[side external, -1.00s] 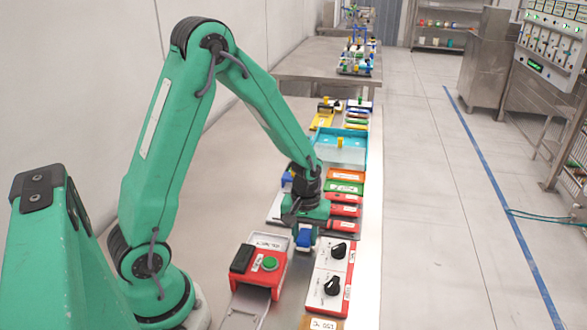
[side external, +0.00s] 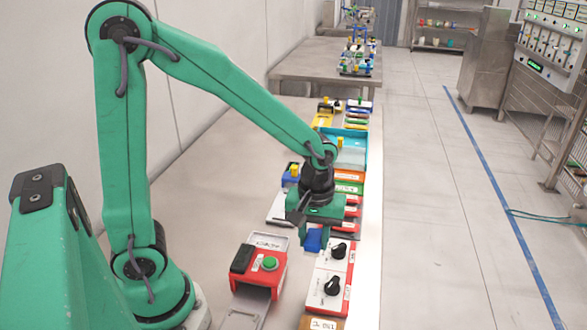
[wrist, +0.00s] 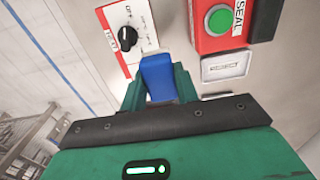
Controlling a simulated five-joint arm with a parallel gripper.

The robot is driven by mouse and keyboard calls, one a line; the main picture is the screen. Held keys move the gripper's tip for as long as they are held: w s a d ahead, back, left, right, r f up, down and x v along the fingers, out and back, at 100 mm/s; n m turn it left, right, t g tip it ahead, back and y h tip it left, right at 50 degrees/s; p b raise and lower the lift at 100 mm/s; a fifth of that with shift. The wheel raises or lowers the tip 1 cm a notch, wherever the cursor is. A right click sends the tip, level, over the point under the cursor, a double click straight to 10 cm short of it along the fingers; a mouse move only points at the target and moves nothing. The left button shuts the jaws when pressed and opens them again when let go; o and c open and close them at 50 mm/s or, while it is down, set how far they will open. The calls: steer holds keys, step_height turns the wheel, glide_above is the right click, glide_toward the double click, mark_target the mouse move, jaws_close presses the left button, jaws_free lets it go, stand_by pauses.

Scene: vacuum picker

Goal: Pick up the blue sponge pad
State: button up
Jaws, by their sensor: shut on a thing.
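The blue sponge pad (side external: 313,240) is a small blue block held between the green fingers of my gripper (side external: 314,238). In the wrist view the blue pad (wrist: 158,78) sits between the two fingertips of my gripper (wrist: 159,86), and its near part is hidden by the gripper body. My gripper is shut on it. In the side view it hangs just behind the white knob panel and right of the red box. Its exact height above the table cannot be told.
A red box with a green button (side external: 270,263) stands at the front left; a white panel with black knobs (side external: 330,275) is at the front right. A teal tray (side external: 356,142) and several coloured blocks line the table beyond. The table's left side (side external: 190,190) is clear.

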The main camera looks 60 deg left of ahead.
steer(key=shift+s+d+r, duration=0.25)
steer(key=shift+d+r, duration=0.1)
steer(key=shift+d, duration=0.2)
steer(key=o, duration=0.4)
steer(key=c, duration=0.3)
steer(key=shift+w+a+n, duration=0.25)
steer(key=shift+a+n, duration=0.05)
steer(key=shift+a, duration=0.1)
steer(key=shift+c, duration=0.2)
steer(key=w+a+f+n, duration=0.1)
steer(key=w+a+n, duration=0.1)
steer(key=a+n, duration=0.6)
steer(key=w+a+n, duration=0.3)
steer(key=a+n, duration=0.6)
steer(key=a, duration=0.5)
steer(key=shift+w+a+f, duration=0.15)
steer(key=shift+a+f, duration=0.1)
steer(key=shift+f, duration=0.15)
